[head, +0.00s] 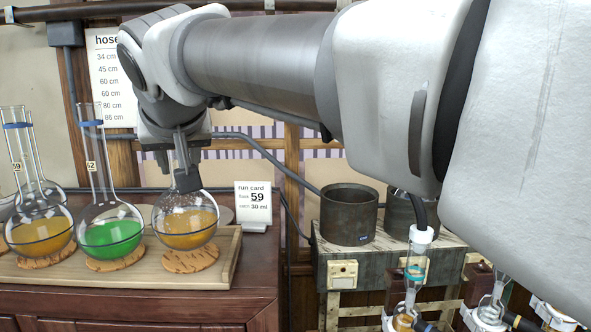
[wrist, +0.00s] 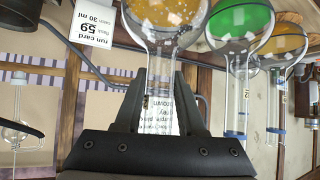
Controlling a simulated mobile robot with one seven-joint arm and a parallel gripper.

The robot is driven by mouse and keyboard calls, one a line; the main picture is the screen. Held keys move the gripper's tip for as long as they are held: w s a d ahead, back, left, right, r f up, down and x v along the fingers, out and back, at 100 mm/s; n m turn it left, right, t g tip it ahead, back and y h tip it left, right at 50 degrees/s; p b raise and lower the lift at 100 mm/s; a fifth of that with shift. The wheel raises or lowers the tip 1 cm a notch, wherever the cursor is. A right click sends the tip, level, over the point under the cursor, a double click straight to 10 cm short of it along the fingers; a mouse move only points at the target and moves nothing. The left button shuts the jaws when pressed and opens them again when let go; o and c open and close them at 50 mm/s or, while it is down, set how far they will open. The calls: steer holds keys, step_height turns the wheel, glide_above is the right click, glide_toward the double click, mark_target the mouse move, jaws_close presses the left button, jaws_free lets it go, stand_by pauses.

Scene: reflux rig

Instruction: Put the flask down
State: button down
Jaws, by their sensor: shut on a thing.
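A round flask of amber liquid (head: 190,230) is at the right end of a wooden tray (head: 228,262). My gripper (head: 187,182) is shut on its neck from above; the neck shows between the fingers (wrist: 160,90) in the wrist view. The flask looks upright, its bulb (wrist: 165,18) clear of the fingers. Its bottom is at a cork ring (head: 190,262); I cannot tell whether it touches or hovers slightly. Most of the neck is hidden by my gripper in the head view.
A green flask (head: 110,232) labelled 62 stands close on the left, with an amber flask (head: 40,230) labelled 59 beyond. A run card (head: 254,205) reading 59, 30 ml stands right of the tray. A dark cylindrical pot (head: 348,215) sits on a bench farther right.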

steer(key=shift+f, duration=0.95)
steer(key=c, duration=0.5)
jaws_free()
steer(key=shift+f, duration=0.1)
